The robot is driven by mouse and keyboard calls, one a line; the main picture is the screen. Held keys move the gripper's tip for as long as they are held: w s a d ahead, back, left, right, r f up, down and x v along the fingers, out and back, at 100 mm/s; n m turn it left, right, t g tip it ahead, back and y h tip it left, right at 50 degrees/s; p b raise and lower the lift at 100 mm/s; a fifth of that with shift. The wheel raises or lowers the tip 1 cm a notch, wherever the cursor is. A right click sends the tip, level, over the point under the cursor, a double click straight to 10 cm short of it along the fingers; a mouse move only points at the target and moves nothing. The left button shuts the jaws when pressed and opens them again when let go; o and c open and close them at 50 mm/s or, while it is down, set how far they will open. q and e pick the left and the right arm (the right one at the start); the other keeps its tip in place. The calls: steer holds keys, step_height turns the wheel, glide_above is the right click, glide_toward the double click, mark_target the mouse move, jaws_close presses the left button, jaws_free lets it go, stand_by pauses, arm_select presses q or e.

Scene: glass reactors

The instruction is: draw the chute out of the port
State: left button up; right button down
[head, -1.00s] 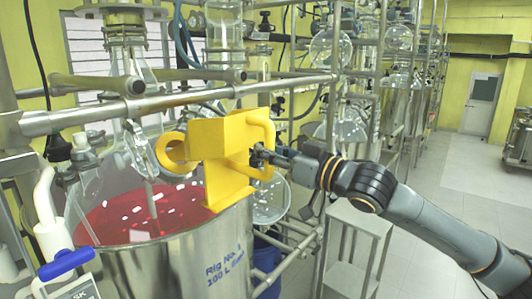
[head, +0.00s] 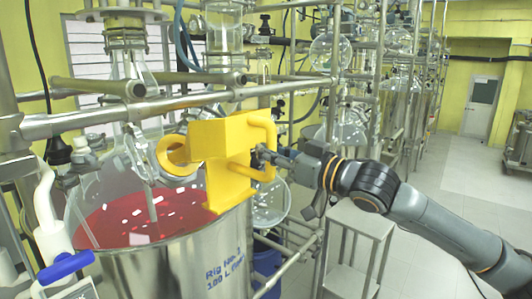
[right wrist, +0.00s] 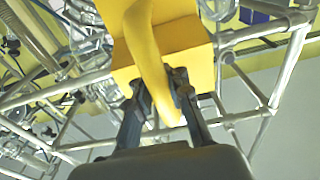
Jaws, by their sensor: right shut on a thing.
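The yellow chute (head: 222,137) has a boxy body, a curved open lip on its left and a looped handle on its right. It is above the right rim of the steel vessel (head: 185,272) marked "Rig No 1", which holds red liquid. My right gripper (head: 262,158) is shut on the chute's handle. In the right wrist view, its two fingers (right wrist: 160,98) close around the yellow handle (right wrist: 147,62). I cannot make out the port clearly. The chute's lip is close to the glass parts over the vessel, and I cannot tell whether they touch. My left gripper is not in view.
A blue-handled device (head: 66,264) is at the lower left. A metal stand (head: 358,235) is below my right arm. The floor at the right is open.

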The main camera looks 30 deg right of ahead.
mark_target(276, 134)
steer(key=shift+s+d+r, duration=0.3)
steer(key=shift+s+r, duration=0.4)
steer(key=shift+r, duration=0.15)
steer(key=shift+s+d+r, duration=0.3)
steer(key=shift+s+r, duration=0.4)
steer(key=shift+r, duration=0.1)
steer(key=shift+s+r, duration=0.3)
steer(key=shift+r, duration=0.1)
steer(key=shift+d+b, duration=0.1)
steer(key=shift+b, duration=0.25)
